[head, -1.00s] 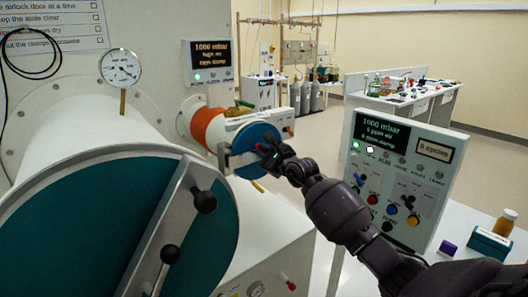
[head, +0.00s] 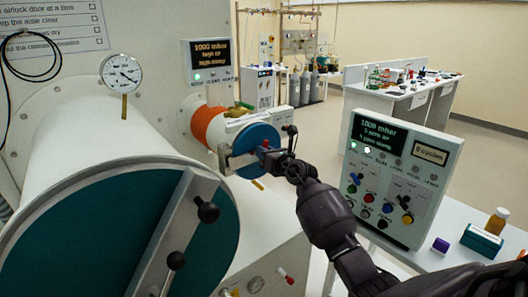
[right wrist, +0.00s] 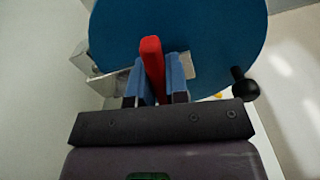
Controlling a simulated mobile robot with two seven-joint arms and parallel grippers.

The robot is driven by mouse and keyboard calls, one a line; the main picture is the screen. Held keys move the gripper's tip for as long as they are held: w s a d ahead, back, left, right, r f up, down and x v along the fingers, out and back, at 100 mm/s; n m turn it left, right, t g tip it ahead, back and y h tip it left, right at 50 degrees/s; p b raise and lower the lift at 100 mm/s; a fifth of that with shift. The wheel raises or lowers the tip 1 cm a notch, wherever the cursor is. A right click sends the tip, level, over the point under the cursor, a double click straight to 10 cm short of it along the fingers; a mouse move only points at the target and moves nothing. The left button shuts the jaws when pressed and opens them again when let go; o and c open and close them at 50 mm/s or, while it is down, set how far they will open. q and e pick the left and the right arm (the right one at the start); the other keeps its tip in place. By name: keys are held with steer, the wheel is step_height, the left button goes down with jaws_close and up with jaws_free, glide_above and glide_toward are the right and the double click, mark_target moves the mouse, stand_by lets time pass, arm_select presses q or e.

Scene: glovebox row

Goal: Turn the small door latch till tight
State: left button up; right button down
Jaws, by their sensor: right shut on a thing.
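The small door (head: 256,146) is a teal-blue disc on the end of the small airlock with the orange band. A metal bar crosses it, with a bracket (head: 224,158) at its left edge. In the right wrist view the red latch handle (right wrist: 152,62) stands upright between the blue-padded fingers of my right gripper (right wrist: 156,88), which is shut on it. My right gripper (head: 272,160) also shows in the head view, in front of the disc and hiding part of it. A black knob (right wrist: 243,86) sits at the disc's right edge. My left gripper is not in view.
The large airlock door (head: 110,240) with its bar and black knobs fills the left foreground. A control panel (head: 400,175) stands to the right, near a table with a teal box (head: 482,243) and a bottle (head: 497,222). Floor behind is clear.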

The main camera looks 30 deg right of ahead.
steer(key=m, duration=0.6)
steer(key=shift+d+m, duration=0.15)
steer(key=shift+m, duration=0.25)
stand_by(0.3)
steer(key=c, duration=1.1)
jaws_free()
steer(key=s, duration=1)
steer(key=shift+s+d+b, duration=0.3)
steer(key=shift+s+d, duration=0.1)
